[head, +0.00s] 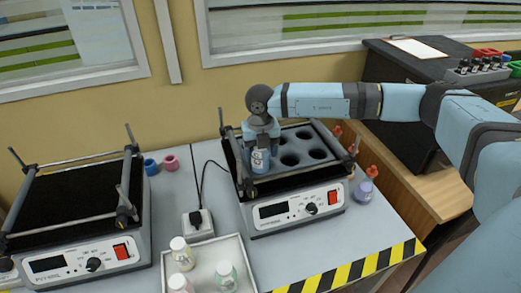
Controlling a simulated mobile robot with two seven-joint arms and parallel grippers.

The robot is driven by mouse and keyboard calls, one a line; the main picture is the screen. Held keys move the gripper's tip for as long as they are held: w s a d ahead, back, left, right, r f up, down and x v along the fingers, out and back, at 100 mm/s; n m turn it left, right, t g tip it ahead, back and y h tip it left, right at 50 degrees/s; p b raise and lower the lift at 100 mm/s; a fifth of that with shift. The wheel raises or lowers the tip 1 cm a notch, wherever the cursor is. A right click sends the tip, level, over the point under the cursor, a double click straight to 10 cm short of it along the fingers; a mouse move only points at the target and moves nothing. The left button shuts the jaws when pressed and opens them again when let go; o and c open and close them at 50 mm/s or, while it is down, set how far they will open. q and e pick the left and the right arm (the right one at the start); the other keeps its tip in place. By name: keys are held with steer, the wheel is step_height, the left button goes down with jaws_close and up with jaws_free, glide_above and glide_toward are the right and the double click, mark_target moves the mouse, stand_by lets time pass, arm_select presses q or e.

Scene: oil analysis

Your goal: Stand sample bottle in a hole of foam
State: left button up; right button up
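The foam (322,172) is a dark grey block with several round holes, set on top of the right-hand shaker. A small sample bottle (261,161) with a blue and white label stands upright at the left front of the foam. My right gripper (261,150) points down and is shut on the bottle from above. The gripper hides the bottle's top. I cannot tell whether the bottle's base is inside a hole or just above it. Holes to the right of the bottle look empty. My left gripper is not in view.
A white tray (246,256) with several bottles (182,254) sits at the front. A second shaker (75,215) stands at left. A flask (364,189) is right of the foam's shaker. Blue and pink cups (170,163) and a power socket (197,223) lie between the shakers.

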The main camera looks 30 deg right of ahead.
steer(key=shift+o, duration=1.1)
steer(key=shift+r, duration=0.15)
steer(key=shift+r, duration=0.25)
step_height(320, 180, up, 12)
steer(key=shift+f, duration=0.15)
